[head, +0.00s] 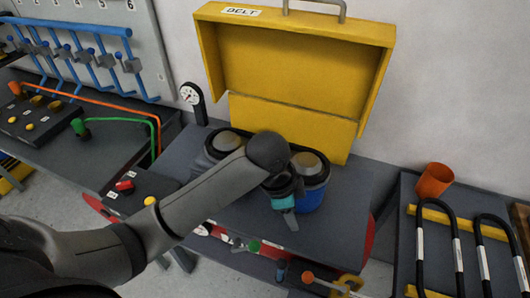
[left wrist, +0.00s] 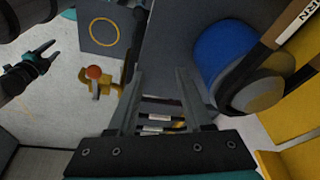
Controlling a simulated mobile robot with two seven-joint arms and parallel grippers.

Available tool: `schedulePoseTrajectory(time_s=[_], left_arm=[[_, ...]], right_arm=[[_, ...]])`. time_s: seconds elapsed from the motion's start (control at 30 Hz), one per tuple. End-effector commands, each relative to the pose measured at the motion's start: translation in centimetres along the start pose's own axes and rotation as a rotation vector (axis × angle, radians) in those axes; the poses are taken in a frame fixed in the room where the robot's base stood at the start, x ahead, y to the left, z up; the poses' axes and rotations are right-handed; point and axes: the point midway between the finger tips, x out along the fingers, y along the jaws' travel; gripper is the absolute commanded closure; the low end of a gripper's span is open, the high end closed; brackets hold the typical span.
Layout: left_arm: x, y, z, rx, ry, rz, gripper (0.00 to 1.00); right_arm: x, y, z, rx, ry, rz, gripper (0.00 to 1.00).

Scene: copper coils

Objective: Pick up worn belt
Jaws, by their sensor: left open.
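A dark belt (left wrist: 262,58) with a white label ending in "RN" runs against the blue pulley (left wrist: 222,52) at the upper right of the left wrist view. In the head view the blue right-hand pulley (head: 313,196) and the dark left-hand pulley (head: 222,143) stand on the grey bench, and my left arm hides most of the span between them. My left gripper (head: 289,219) points down in front of the right-hand pulley. In the left wrist view its fingers (left wrist: 158,78) are apart and empty, left of the pulley. My right gripper (left wrist: 42,62) shows small at the left there.
An open yellow cover (head: 297,60) stands behind the pulleys. A rack with black U-shaped belts (head: 457,245) and an orange cup (head: 434,181) are at the right. A gauge (head: 190,95) and a red button (head: 125,185) are on the left. The bench's right part is bare.

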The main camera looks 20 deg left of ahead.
Motion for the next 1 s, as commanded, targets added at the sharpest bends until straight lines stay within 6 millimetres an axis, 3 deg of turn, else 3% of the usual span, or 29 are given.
schedulePoseTrajectory(time_s=[0.27,0.6,0.8,0.9,1.0], left_arm=[[-4.3,-5.8,0.0,0.22,-0.108,0.028,0.5],[-12.1,-12.3,1.7,0.364,-0.218,0.076,0.5],[-15.5,-14.2,2.6,0.392,-0.24,0.099,0.5],[-16.2,-14.5,2.9,0.397,-0.243,0.106,0.5],[-15.7,-14.6,3.1,0.4,-0.245,0.111,0.5]], right_arm=[[-0.3,0.5,0.0,-0.001,0.001,0.007,0.5],[-0.6,0.5,0.0,0.0,0.0,0.007,0.5],[-0.7,0.5,0.0,0.0,-0.001,0.007,0.5],[-0.7,0.5,0.0,0.0,-0.001,0.007,0.5],[-0.7,0.5,0.0,0.0,-0.002,0.006,0.5]])
